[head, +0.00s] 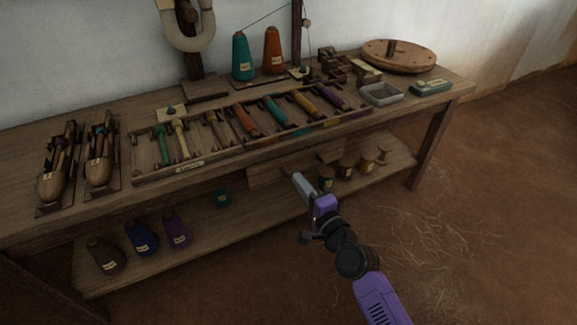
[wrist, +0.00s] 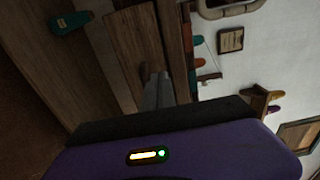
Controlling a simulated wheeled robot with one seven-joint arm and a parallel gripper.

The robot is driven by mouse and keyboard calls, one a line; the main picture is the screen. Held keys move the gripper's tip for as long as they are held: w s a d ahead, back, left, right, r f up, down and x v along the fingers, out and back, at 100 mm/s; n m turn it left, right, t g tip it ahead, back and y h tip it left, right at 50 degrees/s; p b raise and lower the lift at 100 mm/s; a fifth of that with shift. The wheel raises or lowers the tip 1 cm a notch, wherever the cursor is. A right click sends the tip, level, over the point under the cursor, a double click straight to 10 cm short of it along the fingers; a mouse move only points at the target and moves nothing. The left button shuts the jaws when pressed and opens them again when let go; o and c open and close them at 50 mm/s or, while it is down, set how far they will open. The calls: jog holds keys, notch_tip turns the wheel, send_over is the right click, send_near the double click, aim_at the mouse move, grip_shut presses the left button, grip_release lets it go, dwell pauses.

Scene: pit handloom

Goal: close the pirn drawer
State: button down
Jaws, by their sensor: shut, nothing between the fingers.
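The pirn drawer seems to be the plain wooden front (head: 268,176) under the tabletop, right of the middle of the bench. How far it stands out is hard to tell. My gripper (head: 297,178) is shut and empty, with its grey fingers pointing at the drawer's front and covering part of it. In the wrist view the picture is turned on its side; the shut fingers (wrist: 157,78) point at a wooden panel (wrist: 138,42), likely the drawer front. I cannot tell whether they touch it.
Above, the bench top holds a tray (head: 183,172) of colored pirns, two shuttles (head: 98,170) and a grey dish (head: 381,95). The lower shelf (head: 240,222) carries several cones and small spools (head: 346,170). The earth floor to the right is open.

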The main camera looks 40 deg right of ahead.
aim_at(283, 159)
jog(key=x, duration=0.7)
jog(key=shift+b, duration=0.4)
